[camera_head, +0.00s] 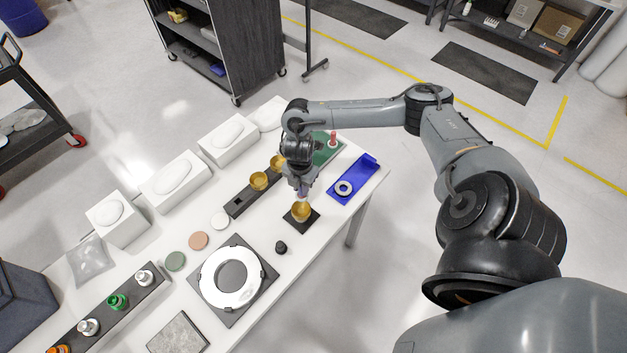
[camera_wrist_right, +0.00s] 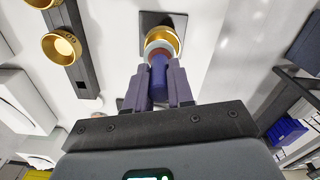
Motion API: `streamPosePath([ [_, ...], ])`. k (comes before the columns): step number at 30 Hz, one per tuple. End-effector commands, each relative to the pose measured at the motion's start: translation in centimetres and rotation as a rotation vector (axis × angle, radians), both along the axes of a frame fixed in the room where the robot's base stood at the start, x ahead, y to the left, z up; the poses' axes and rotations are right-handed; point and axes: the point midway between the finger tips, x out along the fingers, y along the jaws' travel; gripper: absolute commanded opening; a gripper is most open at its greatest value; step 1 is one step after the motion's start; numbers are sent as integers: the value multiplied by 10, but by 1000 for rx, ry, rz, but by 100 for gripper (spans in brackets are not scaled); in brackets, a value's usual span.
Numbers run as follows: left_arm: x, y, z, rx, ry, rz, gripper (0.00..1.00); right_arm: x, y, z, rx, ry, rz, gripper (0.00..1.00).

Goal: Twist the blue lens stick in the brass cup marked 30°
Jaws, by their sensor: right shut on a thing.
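My right gripper (camera_head: 303,193) points down over a brass cup (camera_head: 301,212) on a small black square base (camera_head: 291,220). In the right wrist view its two purple fingers (camera_wrist_right: 158,88) are shut on the blue lens stick (camera_wrist_right: 158,80). The far end of the stick, with a reddish and pale ring, lies over or in the mouth of the brass cup (camera_wrist_right: 178,42); how deep it sits I cannot tell. No 30° mark is readable. The stick is mostly hidden by the fingers in the head view. My left gripper is not in view.
A black rack (camera_head: 238,206) with two more brass cups (camera_head: 259,181) stands to the left. A blue tray (camera_head: 362,172) with a ring lies to the right, a green board (camera_head: 326,150) behind. A round mirror fixture (camera_head: 258,268) and a small black knob (camera_head: 281,247) are nearer.

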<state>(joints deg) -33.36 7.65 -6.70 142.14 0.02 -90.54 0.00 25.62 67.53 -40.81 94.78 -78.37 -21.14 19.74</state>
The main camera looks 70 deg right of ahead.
Motion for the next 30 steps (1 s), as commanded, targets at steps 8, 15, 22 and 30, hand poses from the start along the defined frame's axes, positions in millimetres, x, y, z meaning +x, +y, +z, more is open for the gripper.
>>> streamPosePath([
  [8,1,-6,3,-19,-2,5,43,-2,19,-9,-3,1,5,0],
  [15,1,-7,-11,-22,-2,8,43,-1,20,-23,-1,0,6,0],
  [22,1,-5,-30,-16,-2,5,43,-1,20,-40,-1,0,6,0],
  [30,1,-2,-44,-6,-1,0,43,-1,20,-54,-1,-1,6,0],
])
